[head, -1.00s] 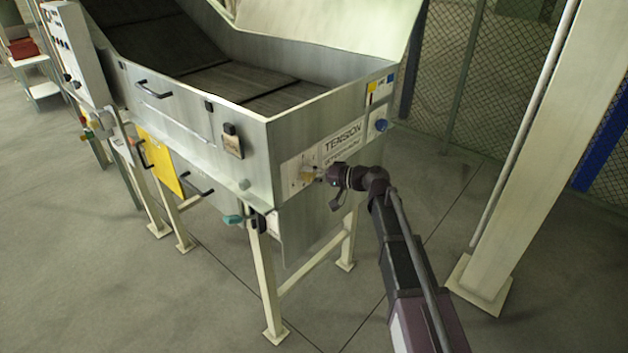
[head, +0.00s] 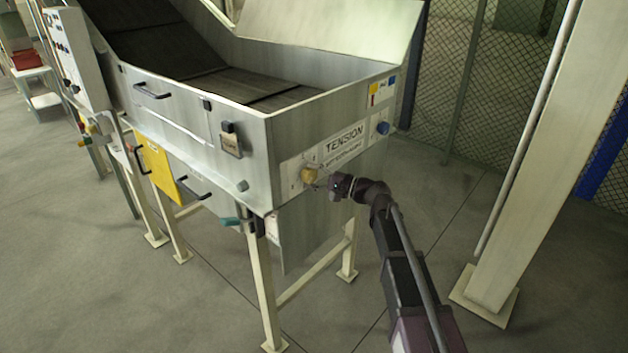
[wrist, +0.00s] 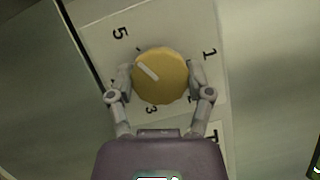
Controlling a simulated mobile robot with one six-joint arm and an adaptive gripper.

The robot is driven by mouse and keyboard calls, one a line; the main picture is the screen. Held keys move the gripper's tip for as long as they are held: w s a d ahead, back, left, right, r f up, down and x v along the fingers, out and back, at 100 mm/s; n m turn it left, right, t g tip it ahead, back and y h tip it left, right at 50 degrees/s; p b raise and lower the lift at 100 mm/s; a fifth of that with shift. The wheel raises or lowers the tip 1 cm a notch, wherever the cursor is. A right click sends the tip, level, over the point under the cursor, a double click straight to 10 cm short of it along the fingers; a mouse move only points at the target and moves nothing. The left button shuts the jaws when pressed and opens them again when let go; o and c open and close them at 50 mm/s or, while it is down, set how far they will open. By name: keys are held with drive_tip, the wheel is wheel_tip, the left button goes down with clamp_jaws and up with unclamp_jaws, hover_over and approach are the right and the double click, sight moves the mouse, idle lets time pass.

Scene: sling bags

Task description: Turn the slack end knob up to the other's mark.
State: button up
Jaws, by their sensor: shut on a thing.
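A yellow round knob (wrist: 165,72) with a white pointer line sits on a pale dial plate (wrist: 95,25) in the wrist view. The pointer aims to the upper left, below the 5 and above the left finger. My gripper (wrist: 160,83) is shut on the yellow knob, one finger on each side. In the head view the yellow knob (head: 309,174) is at the near end of the TENSION panel. A blue knob (head: 382,128) is at the far end; its pointer is too small to read.
The panel is on the end of a grey metal hopper (head: 225,130) on legs. A cream post (head: 540,150) stands to the right of my arm. Open floor lies between them.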

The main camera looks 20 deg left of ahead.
drive_tip(key=shift+s, duration=0.15)
drive_tip(key=o, duration=1.1)
drive_tip(key=shift+a, duration=0.1)
drive_tip(key=shift+o, duration=0.2)
